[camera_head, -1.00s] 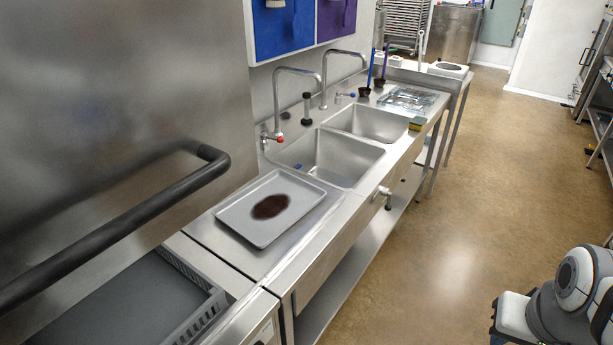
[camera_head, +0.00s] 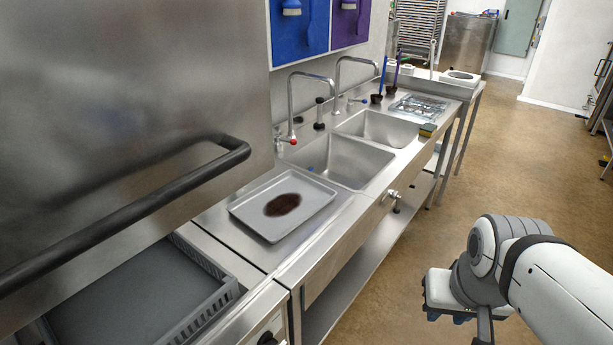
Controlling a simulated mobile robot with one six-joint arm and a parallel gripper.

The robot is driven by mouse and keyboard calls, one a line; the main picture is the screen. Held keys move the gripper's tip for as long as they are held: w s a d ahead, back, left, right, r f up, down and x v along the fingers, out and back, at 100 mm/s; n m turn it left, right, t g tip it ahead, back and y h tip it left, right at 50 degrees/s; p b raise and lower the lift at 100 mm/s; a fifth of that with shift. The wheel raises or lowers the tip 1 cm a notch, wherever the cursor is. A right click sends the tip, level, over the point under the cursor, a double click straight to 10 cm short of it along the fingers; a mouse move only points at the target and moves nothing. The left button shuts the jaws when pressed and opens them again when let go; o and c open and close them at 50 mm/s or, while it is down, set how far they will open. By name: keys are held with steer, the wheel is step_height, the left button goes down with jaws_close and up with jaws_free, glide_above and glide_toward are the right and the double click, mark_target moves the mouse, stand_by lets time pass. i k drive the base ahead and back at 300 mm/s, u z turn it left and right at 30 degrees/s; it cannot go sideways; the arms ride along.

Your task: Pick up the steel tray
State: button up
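The steel tray (camera_head: 318,193) lies flat on the steel counter, left of the sink basins and near the dishwasher hood. It is shallow and rectangular, with a dark brown stain (camera_head: 282,204) on its bottom. My arm reaches in from the right edge, over the floor in front of the counter. Its end is at the lower right, well apart from the tray. The fingers of my gripper cannot be made out clearly there, so I cannot see whether they are open or shut.
Two sink basins (camera_head: 346,162) with tall faucets lie beyond the tray. A grey dish rack (camera_head: 215,305) sits at the lower left under the hood with its black bar handle (camera_head: 130,205). A valve knob (camera_head: 393,195) sticks out of the counter front. The brown floor (camera_head: 500,150) at right is open.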

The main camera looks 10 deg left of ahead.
mark_target(272, 209)
steer(key=z, duration=0.05)
steer(key=i, duration=1)
steer(key=u, duration=0.05)
